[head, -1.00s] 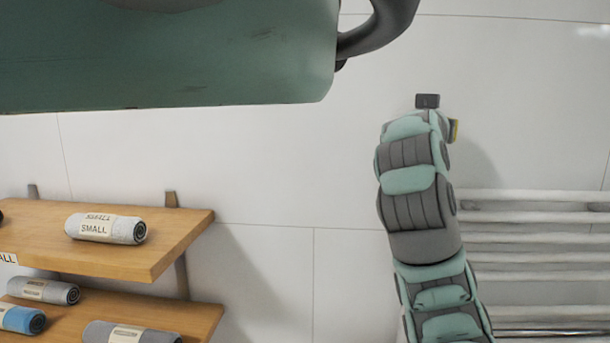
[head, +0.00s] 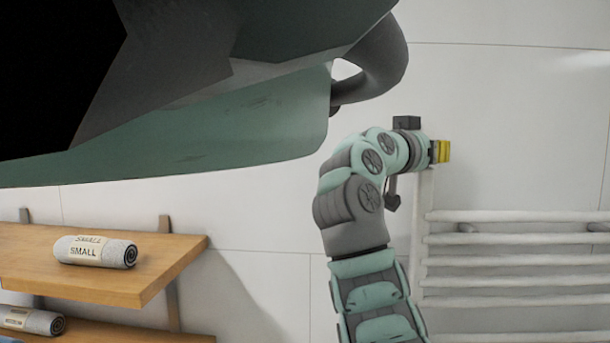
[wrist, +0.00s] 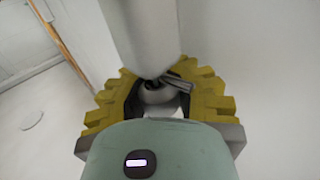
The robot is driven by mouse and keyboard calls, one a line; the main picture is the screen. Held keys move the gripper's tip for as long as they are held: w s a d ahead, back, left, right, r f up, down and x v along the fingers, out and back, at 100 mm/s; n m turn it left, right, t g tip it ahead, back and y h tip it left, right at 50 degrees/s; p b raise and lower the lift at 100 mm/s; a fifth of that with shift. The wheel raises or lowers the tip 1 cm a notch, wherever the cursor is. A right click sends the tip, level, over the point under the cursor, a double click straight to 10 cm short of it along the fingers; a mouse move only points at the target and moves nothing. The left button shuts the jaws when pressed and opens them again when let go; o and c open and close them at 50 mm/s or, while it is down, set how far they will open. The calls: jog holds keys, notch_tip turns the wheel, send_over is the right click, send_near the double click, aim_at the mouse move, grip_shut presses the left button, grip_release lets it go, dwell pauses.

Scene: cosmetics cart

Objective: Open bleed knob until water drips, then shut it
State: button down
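The white towel radiator (head: 520,216) is on the wall at the right in the head view. My gripper (head: 441,151), with yellow finger pads, is at the top of its left upright. In the wrist view my gripper (wrist: 162,88) is open, one yellow finger on each side of the end of the white pipe (wrist: 141,35). A small grey metal knob (wrist: 179,84) shows at the pipe's end, between the fingers. I cannot tell whether a finger touches it. No water is visible. In the head view the knob is hidden.
A wooden shelf (head: 165,262) with a rolled grey towel (head: 95,251) labelled SMALL is at the left. A large green body with a dark handle covers the upper left of the head view.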

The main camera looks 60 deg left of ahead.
jog(key=shift+s+r, duration=0.15)
jog(key=c, duration=0.7)
grip_release()
jog(key=shift+f, duration=0.2)
jog(key=s, duration=0.7)
jog(key=shift+s+d, duration=0.2)
jog(key=shift+s, duration=0.05)
